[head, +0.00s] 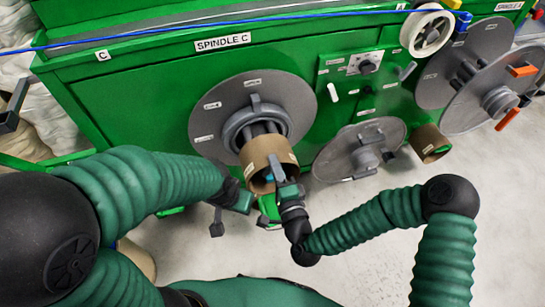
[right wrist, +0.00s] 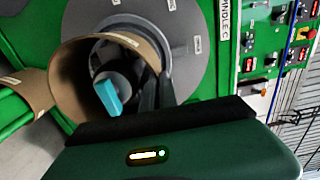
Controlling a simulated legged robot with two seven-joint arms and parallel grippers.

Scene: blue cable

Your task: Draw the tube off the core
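The brown cardboard tube (head: 258,180) sits at the front of the spindle C core (head: 243,122), in front of a round grey flange (head: 212,98). In the right wrist view I look into the open end of the tube (right wrist: 68,85); a teal lever (right wrist: 108,98) shows inside it on the core's end. My right gripper (head: 280,172) is at the tube's near rim, its dark fingers overlapping the rim; whether they are closed on the wall is unclear. My left gripper (head: 238,200) is just left of and below the tube; its fingers are partly hidden.
The green machine (head: 130,85) fills the back, with a control knob (head: 367,66) right of the spindle. A lower grey disc (head: 335,155) and another brown tube (head: 430,143) stand at right. A blue cable (head: 200,26) crosses the top. Pale floor (head: 350,270) is open in front.

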